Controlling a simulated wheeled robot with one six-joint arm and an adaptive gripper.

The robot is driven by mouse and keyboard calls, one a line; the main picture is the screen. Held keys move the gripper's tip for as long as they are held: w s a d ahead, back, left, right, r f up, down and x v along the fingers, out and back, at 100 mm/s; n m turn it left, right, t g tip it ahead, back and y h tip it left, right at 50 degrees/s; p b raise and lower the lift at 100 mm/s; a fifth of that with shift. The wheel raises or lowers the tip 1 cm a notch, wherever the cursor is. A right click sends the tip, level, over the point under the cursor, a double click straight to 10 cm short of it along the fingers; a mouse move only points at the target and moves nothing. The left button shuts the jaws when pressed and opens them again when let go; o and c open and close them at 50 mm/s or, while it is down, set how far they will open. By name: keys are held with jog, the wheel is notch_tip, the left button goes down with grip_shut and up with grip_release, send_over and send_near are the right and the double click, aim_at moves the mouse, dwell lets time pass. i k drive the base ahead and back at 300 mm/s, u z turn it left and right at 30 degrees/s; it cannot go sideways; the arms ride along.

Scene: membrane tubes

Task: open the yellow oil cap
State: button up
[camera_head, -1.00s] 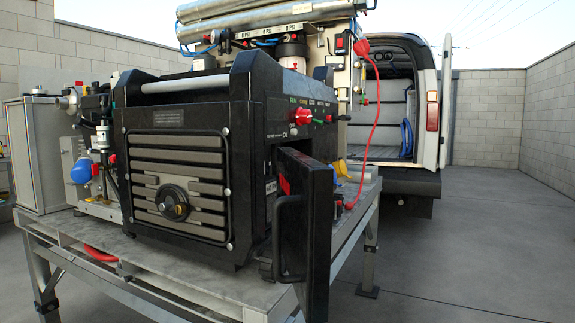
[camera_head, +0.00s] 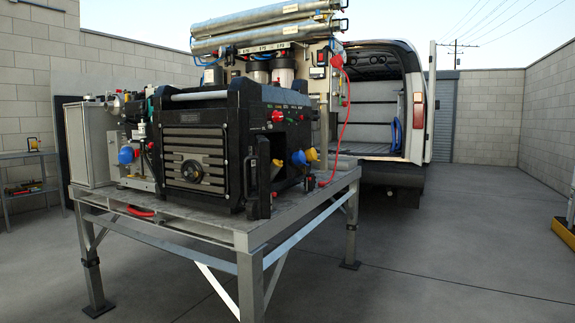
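A black machine (camera_head: 196,123) stands on a metal table in the middle of the view. A smaller yellow part (camera_head: 277,163) shows near the black door panel (camera_head: 257,180), which stands open at the machine's front right corner. I cannot tell which yellow part is the oil cap. My gripper is not in view.
The metal table (camera_head: 190,222) has legs and braces towards me. A red hose (camera_head: 338,125) hangs at the machine's right. An open van (camera_head: 415,110) stands behind. A shelf (camera_head: 30,185) stands at left. The floor (camera_head: 430,255) at right is clear, with a yellow-based stand (camera_head: 565,233) at the edge.

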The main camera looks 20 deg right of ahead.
aim_at(278, 164)
jog(key=z, duration=0.55)
jog(key=i, duration=1.7)
jog(key=z, duration=0.8)
jog(key=k, duration=0.5)
jog(key=u, duration=1.1)
